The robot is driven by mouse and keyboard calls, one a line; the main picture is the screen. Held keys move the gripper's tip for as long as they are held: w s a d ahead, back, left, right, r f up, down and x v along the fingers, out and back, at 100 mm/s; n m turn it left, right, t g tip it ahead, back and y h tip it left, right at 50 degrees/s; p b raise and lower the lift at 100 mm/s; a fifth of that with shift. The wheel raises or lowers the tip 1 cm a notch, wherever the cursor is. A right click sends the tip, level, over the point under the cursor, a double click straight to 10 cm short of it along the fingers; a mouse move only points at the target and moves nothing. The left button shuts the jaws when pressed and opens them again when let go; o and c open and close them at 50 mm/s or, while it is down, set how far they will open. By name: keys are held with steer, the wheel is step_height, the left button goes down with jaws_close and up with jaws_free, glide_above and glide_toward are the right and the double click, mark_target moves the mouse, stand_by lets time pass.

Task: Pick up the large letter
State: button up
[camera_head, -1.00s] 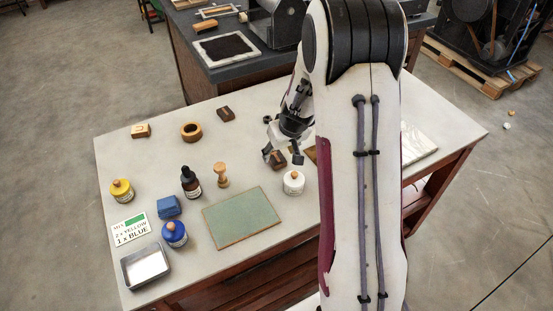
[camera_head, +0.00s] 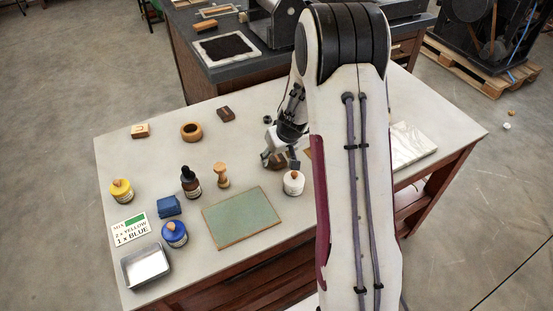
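A brown block (camera_head: 273,163), which may be the large letter, sits on the table at my gripper (camera_head: 284,161). The gripper is low over the table with its fingers close around the block. The fingers and arm hide part of the block, and I cannot tell whether they grip it. A light wooden block (camera_head: 140,131) with a dark mark on its face lies at the far left. A dark brown block (camera_head: 226,115) lies at the back. I cannot read which block bears the large letter.
A white jar (camera_head: 293,184) stands just in front of my gripper. A wooden ring (camera_head: 191,132), wooden stamp handle (camera_head: 221,176), dropper bottle (camera_head: 190,183) and green plate (camera_head: 242,218) are to the left. White paper (camera_head: 408,145) lies at right. My arm hides the middle right.

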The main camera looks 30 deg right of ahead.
mark_target(277, 158)
steer(key=c, duration=0.9)
steer(key=shift+r, duration=0.2)
steer(key=shift+r, duration=4.85)
